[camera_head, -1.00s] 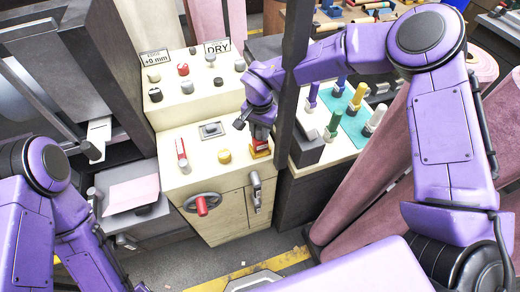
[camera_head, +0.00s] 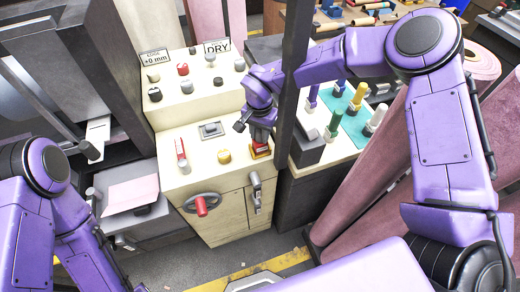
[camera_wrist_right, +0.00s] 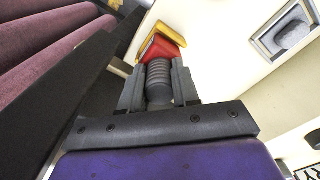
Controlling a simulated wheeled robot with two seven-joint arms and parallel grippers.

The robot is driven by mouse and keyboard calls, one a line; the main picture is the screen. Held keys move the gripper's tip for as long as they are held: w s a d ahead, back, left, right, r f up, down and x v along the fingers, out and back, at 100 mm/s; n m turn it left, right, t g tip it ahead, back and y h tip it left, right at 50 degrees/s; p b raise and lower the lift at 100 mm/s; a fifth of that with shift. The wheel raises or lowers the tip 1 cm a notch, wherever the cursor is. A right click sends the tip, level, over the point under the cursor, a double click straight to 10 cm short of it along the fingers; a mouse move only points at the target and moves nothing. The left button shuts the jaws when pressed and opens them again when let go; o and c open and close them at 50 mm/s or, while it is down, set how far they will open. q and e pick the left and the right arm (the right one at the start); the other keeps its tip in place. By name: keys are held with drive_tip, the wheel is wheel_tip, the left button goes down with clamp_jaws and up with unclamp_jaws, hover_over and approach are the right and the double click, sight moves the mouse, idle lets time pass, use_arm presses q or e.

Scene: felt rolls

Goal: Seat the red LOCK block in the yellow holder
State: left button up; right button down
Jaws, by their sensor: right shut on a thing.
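My right gripper (camera_head: 260,134) is shut on the grey ribbed grip of the red LOCK block (camera_head: 260,147) above the cream machine's front panel. The wrist view shows the ribbed grip between the two dark fingers and the red block (camera_wrist_right: 163,48) beyond their tips. The yellow holder (camera_head: 261,154) is directly under the block; in the wrist view the yellow holder (camera_wrist_right: 180,33) shows along the block's far and left edges. The block is at the holder, but its lower side is hidden, so I cannot tell how deep it sits. My left arm is at lower left, its gripper out of frame.
A dark upright post (camera_head: 292,75) stands close to the right of my gripper. A yellow knob (camera_head: 224,156), a red slider (camera_head: 181,150) and a red-handled wheel (camera_head: 201,205) are on the machine.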

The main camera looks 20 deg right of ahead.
drive_tip(key=shift+f, duration=0.4)
idle(0.3)
drive_tip(key=c, duration=0.8)
unclamp_jaws()
drive_tip(key=shift+o, duration=0.2)
wheel_tip(320, 180, up, 11)
drive_tip(key=b, duration=0.3)
drive_tip(key=shift+f, duration=0.2)
